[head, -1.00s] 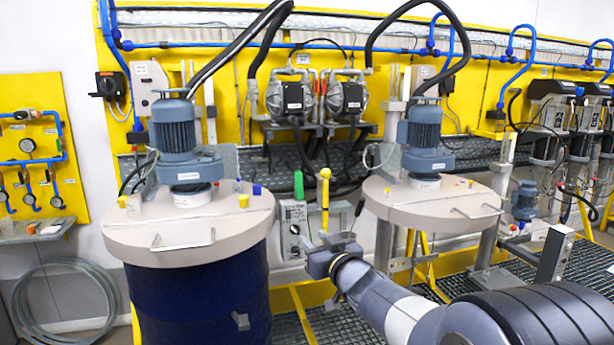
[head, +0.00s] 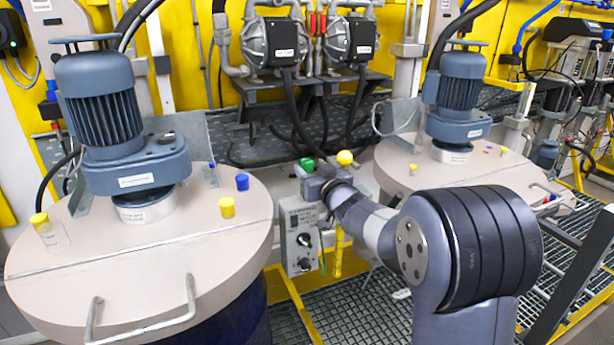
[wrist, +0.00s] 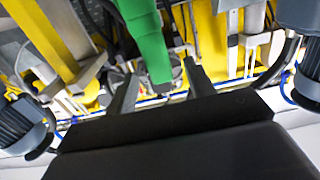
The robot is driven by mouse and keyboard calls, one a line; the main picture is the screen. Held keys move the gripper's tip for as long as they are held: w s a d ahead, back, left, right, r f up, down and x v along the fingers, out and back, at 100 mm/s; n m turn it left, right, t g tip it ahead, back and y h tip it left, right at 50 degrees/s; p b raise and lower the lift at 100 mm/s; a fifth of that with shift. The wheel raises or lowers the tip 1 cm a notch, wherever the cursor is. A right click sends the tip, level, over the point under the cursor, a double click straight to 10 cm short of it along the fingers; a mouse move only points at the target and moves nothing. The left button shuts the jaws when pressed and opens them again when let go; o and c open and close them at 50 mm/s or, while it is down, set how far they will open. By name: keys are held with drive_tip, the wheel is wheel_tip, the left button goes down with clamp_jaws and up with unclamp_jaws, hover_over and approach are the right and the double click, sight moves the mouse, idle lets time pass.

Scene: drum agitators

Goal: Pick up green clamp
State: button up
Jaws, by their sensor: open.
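The green clamp (head: 307,164) shows as a small green top just behind my gripper (head: 316,184) in the head view; its lower part is hidden. In the wrist view the green clamp (wrist: 148,38) is a long green piece coming down from the top edge, its lower end lying between the two finger tips. My gripper (wrist: 162,82) is open, with one finger on each side of the green piece.
A yellow knob on a yellow post (head: 344,158) stands close right of my gripper. A grey control box (head: 299,238) is just below. Drum lids with motors stand at left (head: 150,285) and right (head: 480,185). Pumps (head: 275,42) and black hoses are behind.

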drive_tip(key=shift+p+x, duration=0.4)
drive_tip(key=shift+x, duration=1.25)
drive_tip(key=shift+c, duration=0.3)
drive_tip(key=c, duration=1)
drive_tip(key=shift+r+p, duration=2.15)
drive_tip(key=shift+r, duration=5.35)
drive_tip(key=shift+s, duration=0.1)
